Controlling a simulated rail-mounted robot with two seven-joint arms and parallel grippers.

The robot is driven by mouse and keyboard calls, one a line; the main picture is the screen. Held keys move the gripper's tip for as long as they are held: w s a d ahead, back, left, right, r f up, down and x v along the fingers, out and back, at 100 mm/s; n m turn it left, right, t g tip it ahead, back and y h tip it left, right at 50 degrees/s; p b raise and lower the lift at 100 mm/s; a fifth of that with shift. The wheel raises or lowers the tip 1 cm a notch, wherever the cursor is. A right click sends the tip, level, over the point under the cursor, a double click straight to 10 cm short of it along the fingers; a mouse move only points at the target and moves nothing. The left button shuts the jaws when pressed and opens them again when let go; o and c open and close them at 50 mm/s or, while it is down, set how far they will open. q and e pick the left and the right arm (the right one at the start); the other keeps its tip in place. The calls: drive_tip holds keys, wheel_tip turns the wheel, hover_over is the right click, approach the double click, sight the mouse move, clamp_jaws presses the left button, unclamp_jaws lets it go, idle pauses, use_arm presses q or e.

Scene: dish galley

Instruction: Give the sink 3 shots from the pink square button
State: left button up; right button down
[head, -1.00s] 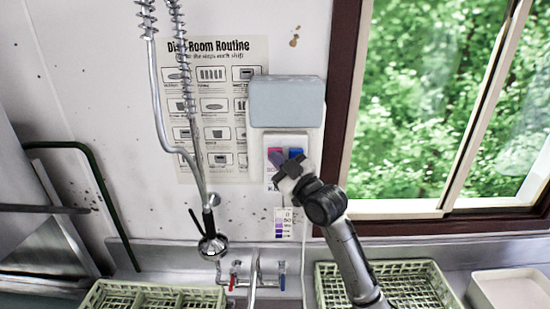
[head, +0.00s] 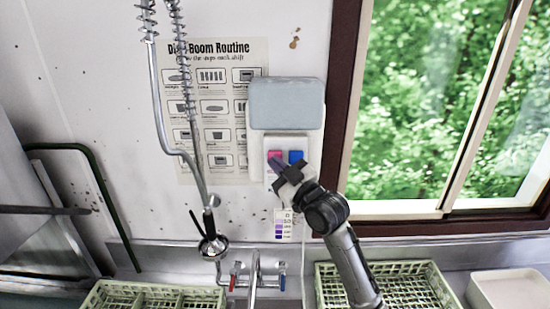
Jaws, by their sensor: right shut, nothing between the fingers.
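The pink square button (head: 274,155) is on the left of a white wall dispenser panel (head: 257,150) under a grey-blue cover (head: 287,103). The gripper hides the lower part of the panel. The sink basin lies below the taps (head: 256,268) and is out of view. My left gripper is not in view.
A spray hose with its head (head: 213,245) hangs left of the dispenser. Green racks (head: 150,297) stand left and right on the counter, with a pale tub (head: 508,291) at far right.

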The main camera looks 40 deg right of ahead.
drive_tip(key=shift+s+a, duration=0.15)
drive_tip(key=shift+s, duration=0.05)
drive_tip(key=s+a+p, duration=0.1)
drive_tip(key=s+a, duration=0.2)
drive_tip(key=shift+s+p, duration=0.35)
idle(0.3)
idle(0.9)
